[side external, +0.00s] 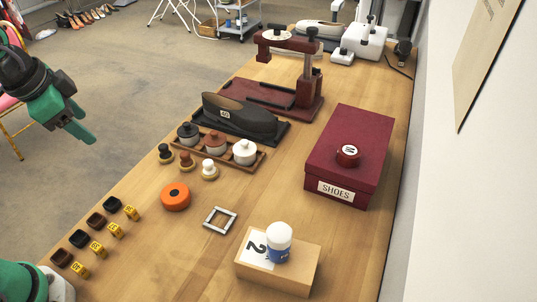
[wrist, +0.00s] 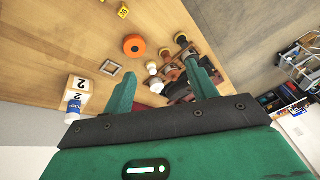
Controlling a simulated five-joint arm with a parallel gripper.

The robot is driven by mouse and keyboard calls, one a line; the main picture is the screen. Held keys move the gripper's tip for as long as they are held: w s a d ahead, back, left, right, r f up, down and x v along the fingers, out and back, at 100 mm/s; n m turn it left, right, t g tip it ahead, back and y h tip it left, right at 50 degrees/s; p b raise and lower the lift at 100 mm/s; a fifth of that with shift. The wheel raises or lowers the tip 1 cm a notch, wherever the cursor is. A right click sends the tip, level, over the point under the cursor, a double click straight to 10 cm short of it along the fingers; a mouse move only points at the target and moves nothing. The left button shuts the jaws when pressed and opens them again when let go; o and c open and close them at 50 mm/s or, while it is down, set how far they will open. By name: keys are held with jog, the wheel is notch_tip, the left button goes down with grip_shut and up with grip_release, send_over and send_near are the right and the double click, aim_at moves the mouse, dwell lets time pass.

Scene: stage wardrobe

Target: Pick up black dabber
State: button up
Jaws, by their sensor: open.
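My gripper (side external: 83,122) is up at the left in the side view, apart from the dabbers. In the wrist view its two green fingers (wrist: 160,70) are spread with nothing held between them.
A wooden tray (side external: 261,159) with black, brown and white lidded jars stands just behind the dabbers. A dark shoe (side external: 240,117) lies beyond. An orange roll (side external: 175,197) and square frame (side external: 220,220) lie in front. A maroon shoe box (side external: 345,145) stands right.

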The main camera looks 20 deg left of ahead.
jog(key=w+a+f+m+g, duration=0.15)
jog(key=w+f+m, duration=0.35)
jog(key=w+m, duration=0.65)
jog(key=m+g, duration=0.3)
jog(key=m, duration=0.6)
send_over(163, 146)
jog(key=shift+n, duration=0.25)
notch_tip(163, 146, down, 10)
jog(key=shift+w+a+f, duration=0.1)
jog(key=shift+w+f+m, duration=0.2)
jog(key=shift+f+m, duration=0.2)
jog(key=shift+f, duration=0.05)
jog(key=shift+s+f, duration=0.15)
jog(key=shift+f, duration=1.8)
jog(key=shift+s+f, duration=0.15)
jog(key=shift+f, duration=1.8)
jog(key=c, duration=1.1)
